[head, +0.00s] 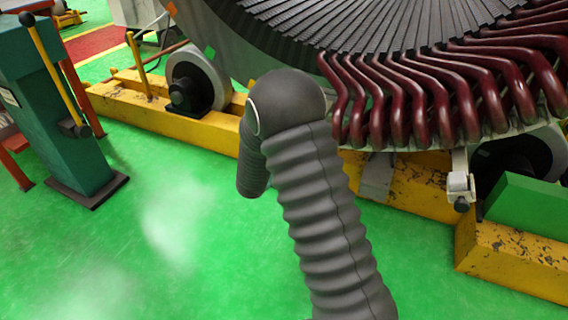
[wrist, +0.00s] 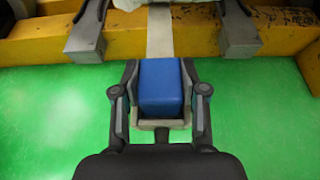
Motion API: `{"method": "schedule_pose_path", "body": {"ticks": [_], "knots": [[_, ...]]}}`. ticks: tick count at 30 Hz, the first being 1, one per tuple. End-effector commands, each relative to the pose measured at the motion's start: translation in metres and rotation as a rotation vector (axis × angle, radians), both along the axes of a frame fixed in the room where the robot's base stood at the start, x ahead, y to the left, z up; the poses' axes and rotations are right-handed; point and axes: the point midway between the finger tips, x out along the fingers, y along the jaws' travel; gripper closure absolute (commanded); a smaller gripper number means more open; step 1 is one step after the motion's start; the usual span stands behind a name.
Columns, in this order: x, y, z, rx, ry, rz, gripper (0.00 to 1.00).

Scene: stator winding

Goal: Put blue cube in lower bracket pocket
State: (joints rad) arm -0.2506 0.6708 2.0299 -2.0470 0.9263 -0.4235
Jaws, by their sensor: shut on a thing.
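In the wrist view, my gripper (wrist: 160,72) has one finger on each side of the blue cube (wrist: 161,84) and is shut on it. A pale bracket part (wrist: 160,123) shows along the cube's near edge, with a small grey stem below it. A pale strip (wrist: 159,32) runs away from the cube's far side. The cube hides what is under it, so I cannot tell whether it is inside the bracket pocket or above it. In the head view my dark ribbed arm is in the middle; the gripper and cube do not show.
Grey metal blocks (wrist: 86,38) and (wrist: 238,34) stand on both sides against the yellow beam (wrist: 40,40). In the head view, the stator with dark red coils (head: 430,95) stands above the yellow base (head: 510,262). A teal post (head: 65,130) is at left. Green floor is clear.

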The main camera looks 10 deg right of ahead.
Motion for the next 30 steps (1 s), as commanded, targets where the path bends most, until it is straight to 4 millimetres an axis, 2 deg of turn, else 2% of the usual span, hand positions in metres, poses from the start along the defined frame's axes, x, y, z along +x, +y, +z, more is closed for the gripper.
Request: {"method": "schedule_pose_path", "body": {"ticks": [2,19,20,22,30], "knots": [[0.000,0.000,-0.007,0.000,0.000,0.000,0.93],[0.000,0.000,-0.015,0.001,-0.001,0.001,0.93],[0.000,0.000,-0.014,0.002,0.000,0.001,0.50],[0.000,0.000,-0.015,0.001,0.002,0.000,0.32],[-0.001,0.001,-0.016,0.002,0.005,0.000,0.32]]}}
